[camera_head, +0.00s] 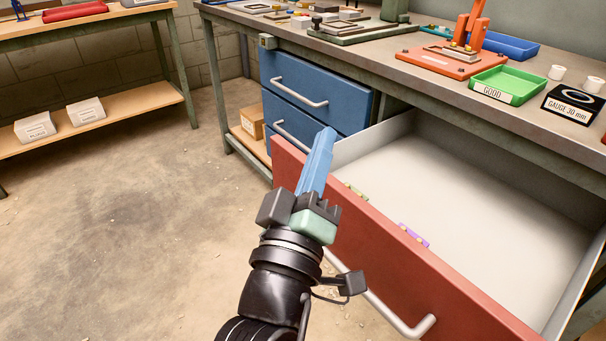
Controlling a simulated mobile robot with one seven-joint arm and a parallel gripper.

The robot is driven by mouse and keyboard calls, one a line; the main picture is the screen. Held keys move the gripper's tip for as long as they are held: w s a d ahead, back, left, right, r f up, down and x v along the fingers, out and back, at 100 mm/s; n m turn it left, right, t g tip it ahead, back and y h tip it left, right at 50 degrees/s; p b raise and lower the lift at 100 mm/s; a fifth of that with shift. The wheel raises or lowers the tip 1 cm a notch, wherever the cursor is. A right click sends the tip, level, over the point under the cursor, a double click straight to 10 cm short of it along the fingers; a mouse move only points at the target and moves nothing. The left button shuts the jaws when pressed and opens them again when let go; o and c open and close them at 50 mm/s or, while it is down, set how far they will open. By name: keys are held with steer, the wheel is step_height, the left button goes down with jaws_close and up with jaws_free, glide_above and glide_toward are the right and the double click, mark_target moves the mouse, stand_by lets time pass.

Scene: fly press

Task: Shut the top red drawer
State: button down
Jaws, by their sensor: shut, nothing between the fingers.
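The top red drawer (390,235) is pulled far out from under the workbench, on the right of the view. Its pale inside (480,200) shows, with a small green piece and a purple piece (413,235) near the front panel. A grey bar handle (415,326) is on its front, partly hidden by my arm. My gripper (322,140) is shut, with blue fingers pointing up and away. In the picture its fingers overlap the left end of the red front. I cannot tell whether they touch it.
Two blue drawers (315,90) left of the red one look shut. The workbench top (345,45) carries a green GOOD tray (507,84), an orange press (455,58) and a black gauge block (572,103). A shelf table (95,120) stands at left. The floor (130,230) between is clear.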

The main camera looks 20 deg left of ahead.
steer(key=s+a+f+n+g+y, duration=0.1)
steer(key=a+f+n, duration=0.2)
steer(key=f, duration=0.3)
steer(key=s+a+f+n+g+y, duration=0.1)
steer(key=s+a+f+n, duration=0.15)
steer(key=f, duration=0.35)
steer(key=n+g+p, duration=0.1)
steer(key=n+g, duration=0.1)
steer(key=n, duration=0.3)
glide_toward(291, 189)
steer(key=w+a, duration=0.2)
steer(key=w, duration=0.3)
steer(key=shift+w+d+f+y, duration=0.3)
steer(key=shift+w+d+y, duration=0.15)
steer(key=shift+d, duration=0.2)
